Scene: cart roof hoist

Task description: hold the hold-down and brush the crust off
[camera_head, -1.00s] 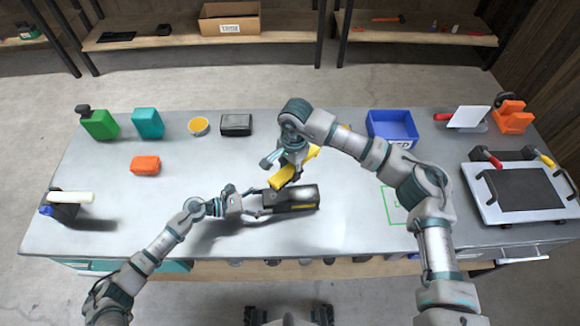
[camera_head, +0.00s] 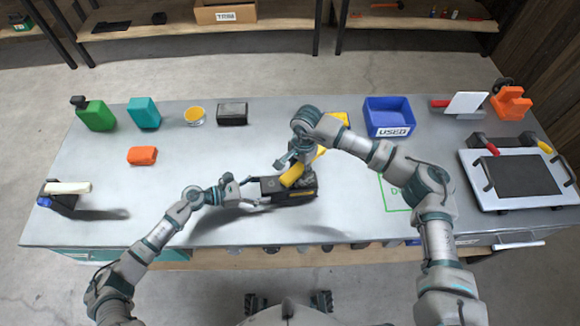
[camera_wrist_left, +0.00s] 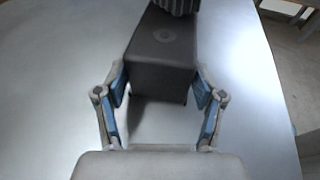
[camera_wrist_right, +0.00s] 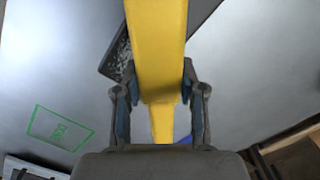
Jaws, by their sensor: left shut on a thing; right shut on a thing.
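The hold-down (camera_head: 301,193) is a dark grey block lying on the bench at mid-front. My left gripper (camera_head: 233,190) is shut on its left end, and the left wrist view shows both blue-padded fingers (camera_wrist_left: 160,98) at the sides of the block (camera_wrist_left: 162,60). My right gripper (camera_head: 300,158) is shut on a yellow brush (camera_head: 292,175), whose lower end is at the top of the block. In the right wrist view the yellow body (camera_wrist_right: 157,45) runs between the fingers (camera_wrist_right: 159,105). A speckled pale patch (camera_wrist_right: 122,70) shows on the dark block beside it. The bristles are hidden.
A blue bin marked USED (camera_head: 390,115) stands at the back right. A green outlined square (camera_head: 395,192) is right of the block. A tray with a dark plate (camera_head: 515,178) is at far right. An orange block (camera_head: 142,155) lies left. Bench between is clear.

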